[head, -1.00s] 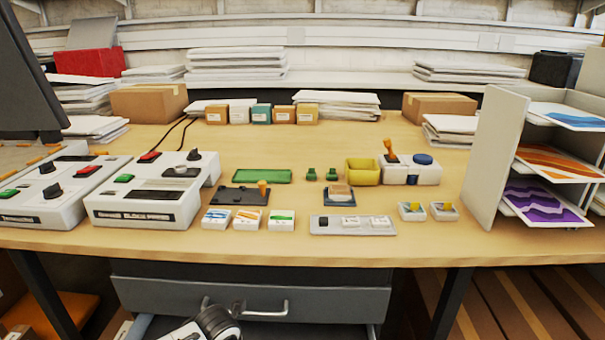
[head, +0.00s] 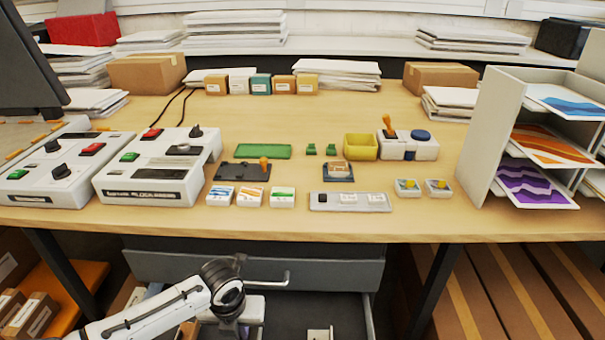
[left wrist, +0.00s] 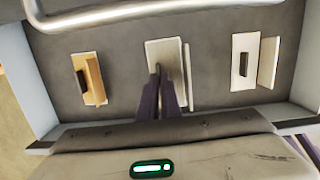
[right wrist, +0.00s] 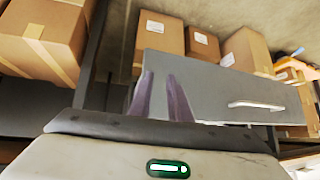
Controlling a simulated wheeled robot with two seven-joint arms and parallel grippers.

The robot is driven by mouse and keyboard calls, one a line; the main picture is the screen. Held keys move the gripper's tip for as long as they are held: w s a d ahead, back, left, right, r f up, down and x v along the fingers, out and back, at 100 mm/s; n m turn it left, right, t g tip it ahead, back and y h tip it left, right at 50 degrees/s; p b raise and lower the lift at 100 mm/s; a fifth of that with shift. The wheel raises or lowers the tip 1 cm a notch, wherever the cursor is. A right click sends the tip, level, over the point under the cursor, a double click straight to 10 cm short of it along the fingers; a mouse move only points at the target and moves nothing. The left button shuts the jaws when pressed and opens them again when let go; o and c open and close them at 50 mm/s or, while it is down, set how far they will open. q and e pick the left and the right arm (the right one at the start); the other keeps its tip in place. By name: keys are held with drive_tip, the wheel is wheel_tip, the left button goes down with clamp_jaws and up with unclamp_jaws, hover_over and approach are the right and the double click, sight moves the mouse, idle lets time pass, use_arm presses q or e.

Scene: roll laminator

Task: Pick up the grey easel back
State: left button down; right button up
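The grey easel back (left wrist: 166,50) is the middle of three pieces in the open drawer, in the left wrist view. It shows a pale flat board with a narrow upright strip along its right side. My left gripper (left wrist: 160,76) is over it, its fingers close together around its small tab, which they mostly hide. In the head view my left gripper (head: 232,318) is low in the drawer, and the piece under it is largely covered. My right gripper (right wrist: 160,78) is open and empty, in front of a grey drawer front (right wrist: 215,85).
A tan piece (left wrist: 94,80) lies left and a white piece with a dark tab (left wrist: 267,62) right of the easel back. A metal handle bar (left wrist: 150,13) crosses above the drawer (head: 345,300). The tabletop edge (head: 330,232) overhangs it. Cardboard boxes (right wrist: 160,38) stand nearby.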

use_arm(q)
wheel_tip(320, 180, up, 6)
drive_tip(key=p, duration=0.4)
drive_tip(key=shift+f, duration=0.15)
drive_tip(key=shift+r, duration=0.95)
